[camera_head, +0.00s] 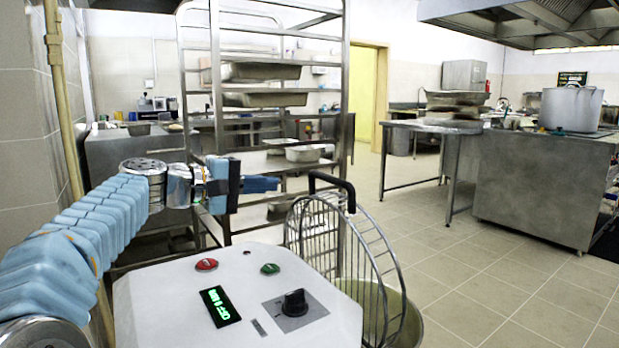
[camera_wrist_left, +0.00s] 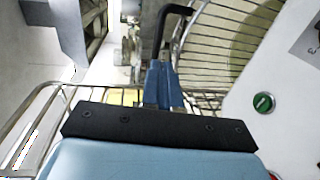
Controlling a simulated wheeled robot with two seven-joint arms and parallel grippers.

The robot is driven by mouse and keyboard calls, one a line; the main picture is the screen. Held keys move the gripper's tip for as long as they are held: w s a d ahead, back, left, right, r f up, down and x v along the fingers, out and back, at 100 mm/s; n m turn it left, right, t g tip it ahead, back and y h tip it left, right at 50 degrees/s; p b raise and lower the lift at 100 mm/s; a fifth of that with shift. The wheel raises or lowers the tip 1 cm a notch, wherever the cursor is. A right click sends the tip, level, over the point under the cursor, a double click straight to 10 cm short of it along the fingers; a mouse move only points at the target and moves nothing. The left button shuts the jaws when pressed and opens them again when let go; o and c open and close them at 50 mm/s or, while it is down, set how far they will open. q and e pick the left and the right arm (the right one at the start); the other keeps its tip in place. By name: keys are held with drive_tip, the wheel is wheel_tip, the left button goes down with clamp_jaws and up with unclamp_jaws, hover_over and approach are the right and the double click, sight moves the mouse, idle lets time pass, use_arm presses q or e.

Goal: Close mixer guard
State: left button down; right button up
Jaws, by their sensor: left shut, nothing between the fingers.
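The mixer (camera_head: 150,290) has a white top with a red button, a green button, a lit display and a black knob. Its wire guard (camera_head: 312,235) rises beside the top, its curved hoop tilted over the metal bowl (camera_head: 408,325). The guard's black handle (camera_head: 335,183) is at its upper edge. My left gripper (camera_head: 270,184) is shut and empty, just left of the handle. In the left wrist view, the blue fingertips (camera_wrist_left: 162,82) are close to the handle (camera_wrist_left: 172,22) and guard wires (camera_wrist_left: 225,45); I cannot tell whether they touch. My right gripper is out of view.
A tall metal rack (camera_head: 216,110) with trays (camera_head: 262,98) stands behind my left gripper. A tiled wall (camera_head: 22,130) with a pipe is at the left. Open floor (camera_head: 480,275) lies right of the mixer, before a steel counter (camera_head: 535,190).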

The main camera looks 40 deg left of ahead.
sight(334, 181)
use_arm(q)
drive_tip(key=p+x, duration=0.1)
drive_tip(key=x, duration=1.3)
drive_tip(key=shift+a, duration=0.1)
drive_tip(key=shift+r, duration=0.1)
